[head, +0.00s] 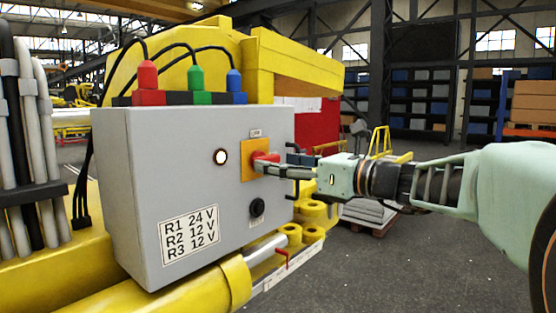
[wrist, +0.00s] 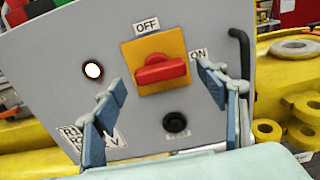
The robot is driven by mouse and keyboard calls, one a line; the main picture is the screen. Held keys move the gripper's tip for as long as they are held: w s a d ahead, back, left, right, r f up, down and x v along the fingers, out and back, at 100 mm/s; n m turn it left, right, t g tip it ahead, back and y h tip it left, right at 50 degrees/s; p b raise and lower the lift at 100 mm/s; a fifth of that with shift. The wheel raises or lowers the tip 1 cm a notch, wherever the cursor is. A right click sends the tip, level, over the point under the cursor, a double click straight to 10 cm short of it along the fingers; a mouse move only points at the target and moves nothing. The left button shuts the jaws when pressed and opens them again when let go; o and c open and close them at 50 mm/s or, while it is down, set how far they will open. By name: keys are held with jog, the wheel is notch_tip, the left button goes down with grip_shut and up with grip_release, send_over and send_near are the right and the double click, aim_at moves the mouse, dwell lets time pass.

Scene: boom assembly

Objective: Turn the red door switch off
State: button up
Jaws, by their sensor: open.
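The red door switch (wrist: 161,74) is a red knob on an orange-yellow square plate (wrist: 146,49) on the grey box (head: 130,190). In the wrist view the OFF label is above the plate and the ON label at its right; the knob lies roughly level, one end toward ON. In the head view the knob (head: 264,157) is partly hidden behind my fingers. My gripper (wrist: 162,100) is open, its blue-padded fingers to the left and right of the knob with visible gaps. It also shows in the head view (head: 274,169), close in front of the plate.
A lit round lamp (head: 220,157) is left of the switch, and a black knob (head: 257,207) is below it. Red, green and blue plugs (head: 195,80) stand on top of the box. Yellow machine parts (head: 200,290) surround the box. The floor at right is open.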

aim_at(271, 161)
jog(key=shift+x, duration=1.95)
jog(key=c, duration=1.2)
